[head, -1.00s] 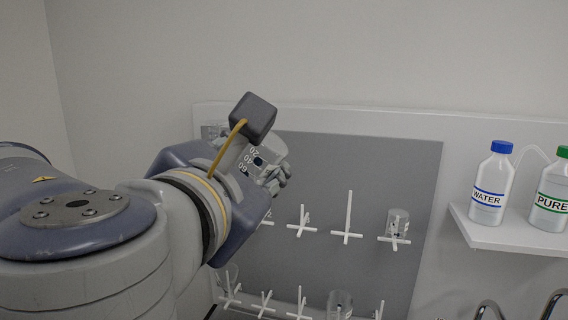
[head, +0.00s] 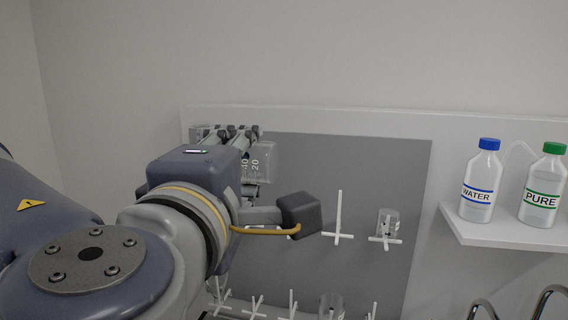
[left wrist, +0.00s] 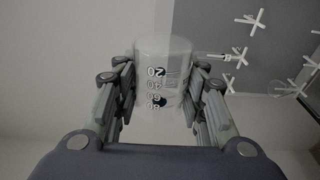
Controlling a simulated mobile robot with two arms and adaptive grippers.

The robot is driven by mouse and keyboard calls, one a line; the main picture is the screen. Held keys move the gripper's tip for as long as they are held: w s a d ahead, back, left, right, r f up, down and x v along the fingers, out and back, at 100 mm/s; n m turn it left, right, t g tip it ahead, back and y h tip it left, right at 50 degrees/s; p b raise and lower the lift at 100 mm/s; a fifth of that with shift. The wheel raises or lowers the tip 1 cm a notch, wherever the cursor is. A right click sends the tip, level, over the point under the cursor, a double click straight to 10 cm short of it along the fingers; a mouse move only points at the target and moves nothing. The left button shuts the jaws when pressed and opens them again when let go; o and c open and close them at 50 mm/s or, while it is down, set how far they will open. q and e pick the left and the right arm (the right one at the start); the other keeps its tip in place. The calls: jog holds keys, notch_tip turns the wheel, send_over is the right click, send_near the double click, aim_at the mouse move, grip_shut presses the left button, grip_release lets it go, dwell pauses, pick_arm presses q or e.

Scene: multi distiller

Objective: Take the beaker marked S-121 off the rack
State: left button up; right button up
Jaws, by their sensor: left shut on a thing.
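My left gripper (head: 250,148) is up at the upper left of the rack, its fingers closed on a clear beaker (head: 264,162). In the left wrist view the beaker (left wrist: 158,58) sits between the finger pairs (left wrist: 166,88). It carries white graduation numbers and a small dark mark; I cannot read S-121 on it. The rack (head: 385,165) is a grey wall panel with white pegs. Other clear beakers hang on it at the right (head: 388,224) and lower down (head: 331,305); their marks are too small to read. My right gripper is not in view.
A white shelf (head: 500,232) to the right of the rack holds a WATER bottle (head: 480,185) with a blue cap and a PURE bottle (head: 543,185) with a green cap. An empty peg (head: 338,215) stands mid-rack. Curved metal tubes (head: 545,298) rise at the lower right.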

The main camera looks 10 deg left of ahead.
pick_arm(q)
jog(key=shift+f+n+b, duration=0.2)
jog(key=shift+n+b, duration=0.4)
jog(key=shift+n, duration=0.5)
jog(key=n+b, duration=0.1)
jog(key=n, duration=0.2)
jog(key=shift+g, duration=0.4)
jog(key=n+h+b, duration=0.1)
jog(key=n, duration=0.2)
jog(key=shift+r, duration=0.1)
jog(key=n+h+b, duration=0.1)
jog(key=n+b, duration=0.3)
jog(key=n, duration=0.2)
jog(key=shift+f+g, duration=0.2)
jog(key=shift+g, duration=0.2)
jog(key=shift+n+h+b, duration=0.3)
jog(key=shift+n+b, duration=0.15)
jog(key=shift+n, duration=0.25)
jog(key=shift+r+n, duration=0.15)
jog(key=shift+n, duration=0.15)
jog(key=shift+r, duration=0.15)
